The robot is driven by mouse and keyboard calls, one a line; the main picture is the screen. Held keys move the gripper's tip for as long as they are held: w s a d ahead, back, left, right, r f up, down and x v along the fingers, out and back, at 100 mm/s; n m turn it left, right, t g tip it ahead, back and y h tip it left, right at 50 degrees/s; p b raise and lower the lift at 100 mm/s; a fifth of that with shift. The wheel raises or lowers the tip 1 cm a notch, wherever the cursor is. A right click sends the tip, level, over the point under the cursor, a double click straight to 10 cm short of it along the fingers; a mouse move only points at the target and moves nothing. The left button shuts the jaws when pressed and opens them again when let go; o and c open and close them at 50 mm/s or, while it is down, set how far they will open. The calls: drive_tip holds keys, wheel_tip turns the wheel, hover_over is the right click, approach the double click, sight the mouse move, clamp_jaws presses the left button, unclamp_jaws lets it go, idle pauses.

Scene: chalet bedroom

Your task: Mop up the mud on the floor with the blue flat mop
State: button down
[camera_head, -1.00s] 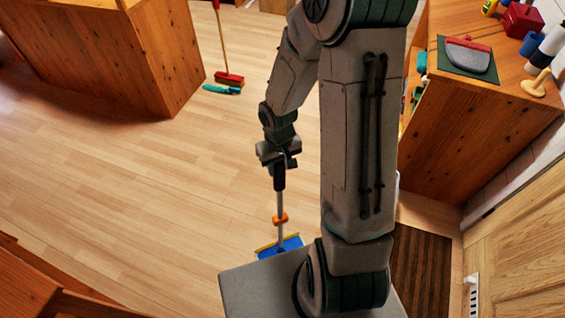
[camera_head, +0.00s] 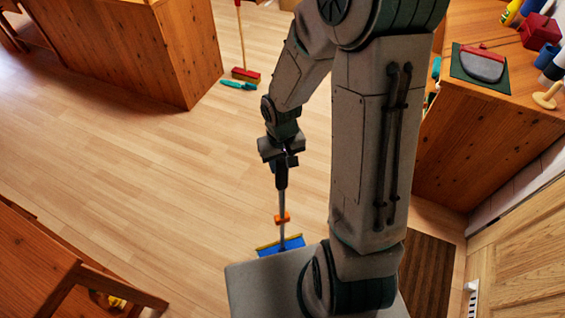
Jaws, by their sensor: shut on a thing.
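The blue flat mop (camera_head: 282,245) stands upright with its head low at the bottom centre, partly hidden behind my own base. Its handle is grey with a black grip and an orange collar, and the head has a yellow edge. My gripper (camera_head: 282,160) is shut on the black grip at the top of the handle. Whether the head touches the floor cannot be told. No mud shows on the visible wooden floor (camera_head: 150,170); my arm and base hide part of it.
A red broom (camera_head: 245,75) and a teal brush (camera_head: 238,85) are at the back. A wooden cabinet (camera_head: 190,50) stands at back left, a workbench (camera_head: 480,130) at right, wooden furniture (camera_head: 35,265) at front left. A dark mat (camera_head: 428,275) lies right. The middle-left floor is clear.

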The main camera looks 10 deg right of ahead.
drive_tip(key=shift+r+p, duration=0.65)
drive_tip(key=shift+r, duration=0.55)
drive_tip(key=shift+w, duration=0.1)
